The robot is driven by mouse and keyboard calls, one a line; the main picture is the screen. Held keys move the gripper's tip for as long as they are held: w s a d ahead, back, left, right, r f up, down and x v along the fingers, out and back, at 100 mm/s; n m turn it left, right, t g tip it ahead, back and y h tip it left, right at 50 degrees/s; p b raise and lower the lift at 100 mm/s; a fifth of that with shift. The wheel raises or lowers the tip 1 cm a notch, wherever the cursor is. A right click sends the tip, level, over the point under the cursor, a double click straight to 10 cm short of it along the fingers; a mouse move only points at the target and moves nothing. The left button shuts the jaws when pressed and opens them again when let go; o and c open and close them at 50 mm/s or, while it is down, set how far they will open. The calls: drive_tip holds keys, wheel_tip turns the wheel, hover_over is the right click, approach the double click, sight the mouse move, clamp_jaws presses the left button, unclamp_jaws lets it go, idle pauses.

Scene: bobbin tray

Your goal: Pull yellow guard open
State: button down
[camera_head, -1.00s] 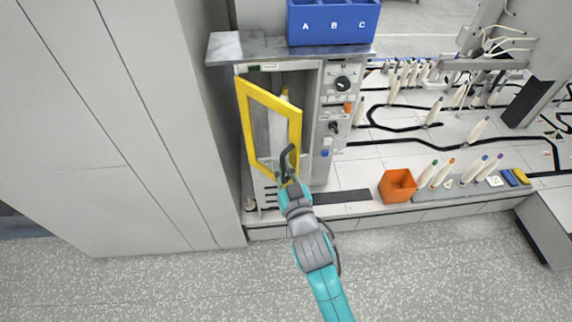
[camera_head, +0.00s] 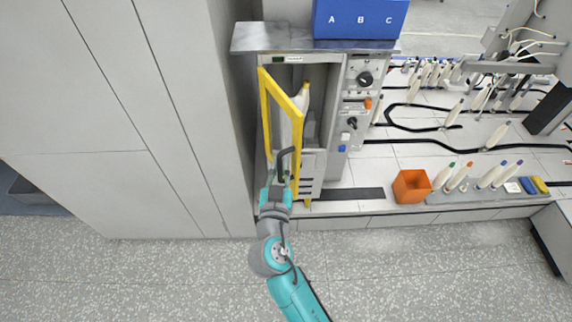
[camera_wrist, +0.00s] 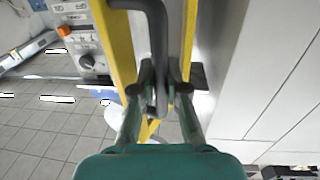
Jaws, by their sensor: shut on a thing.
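The yellow guard (camera_head: 265,105) is a yellow-framed door on the grey machine cabinet. It stands swung outward, and the cabinet's interior shows beside it, with a white bobbin with a yellow tip (camera_head: 302,97) inside. A dark handle (camera_head: 284,156) is fixed on the guard's frame. My gripper (camera_head: 280,181) is at this handle, in front of the guard. In the wrist view the fingers of my gripper (camera_wrist: 161,88) are closed around the dark handle (camera_wrist: 156,40), with the yellow frame (camera_wrist: 119,45) behind it.
A tall pale cabinet wall (camera_head: 160,110) stands close on the left. A blue A-B-C bin (camera_head: 360,20) sits on top of the machine. An orange box (camera_head: 411,187) and several bobbins stand to the right. The speckled floor in front is clear.

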drive_tip(key=a+m+g+h, duration=0.3)
drive_tip(key=a+m+h, duration=0.2)
drive_tip(key=a+h, duration=0.3)
drive_tip(key=shift+w+a+m+h, duration=0.15)
drive_tip(key=shift+a+m+h, duration=0.2)
drive_tip(key=shift+a, duration=0.55)
drive_tip(key=c, duration=1.2)
unclamp_jaws()
drive_tip(key=v, duration=1.2)
drive_tip(key=shift+r, duration=0.1)
